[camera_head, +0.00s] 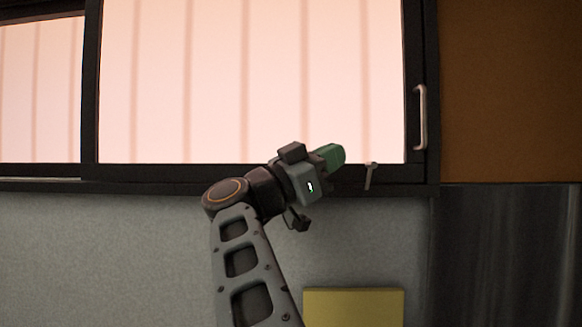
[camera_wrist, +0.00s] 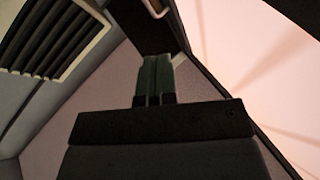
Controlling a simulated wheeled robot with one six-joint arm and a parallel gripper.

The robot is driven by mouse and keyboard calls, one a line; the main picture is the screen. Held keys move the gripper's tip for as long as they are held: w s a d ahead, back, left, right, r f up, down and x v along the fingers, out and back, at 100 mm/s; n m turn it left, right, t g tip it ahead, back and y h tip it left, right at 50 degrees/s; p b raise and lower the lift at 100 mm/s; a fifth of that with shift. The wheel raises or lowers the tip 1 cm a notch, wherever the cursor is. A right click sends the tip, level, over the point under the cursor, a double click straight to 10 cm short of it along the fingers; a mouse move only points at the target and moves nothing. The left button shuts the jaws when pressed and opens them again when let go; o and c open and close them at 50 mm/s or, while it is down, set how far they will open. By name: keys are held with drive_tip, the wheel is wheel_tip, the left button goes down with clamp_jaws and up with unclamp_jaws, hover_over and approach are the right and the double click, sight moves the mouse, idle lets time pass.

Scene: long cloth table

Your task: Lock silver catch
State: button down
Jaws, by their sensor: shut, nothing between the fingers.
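The silver catch (camera_head: 370,175) is a small metal lever with a round head on the lower rail of the dark window frame, near its right corner. It stands nearly upright with a slight tilt. My gripper (camera_head: 340,154) has green fingers and is just left of the catch and slightly higher in the picture, apart from it. In the wrist view my gripper (camera_wrist: 155,75) has its green fingers side by side, shut and empty. A pale metal piece (camera_wrist: 155,8) shows at the top edge there; I cannot tell whether it is the catch or the handle.
A silver bar handle (camera_head: 421,118) is on the right upright of the dark-framed window (camera_head: 250,80). A yellow panel (camera_head: 353,307) is below on the grey wall. An orange-brown wall is at right. A slatted vent (camera_wrist: 55,40) shows in the wrist view.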

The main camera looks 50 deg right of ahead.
drive_tip(key=r+b+v, duration=0.1)
drive_tip(key=b+v, duration=0.1)
drive_tip(key=v, duration=0.6)
drive_tip(key=shift+w+a, duration=0.2)
drive_tip(key=shift+w, duration=0.1)
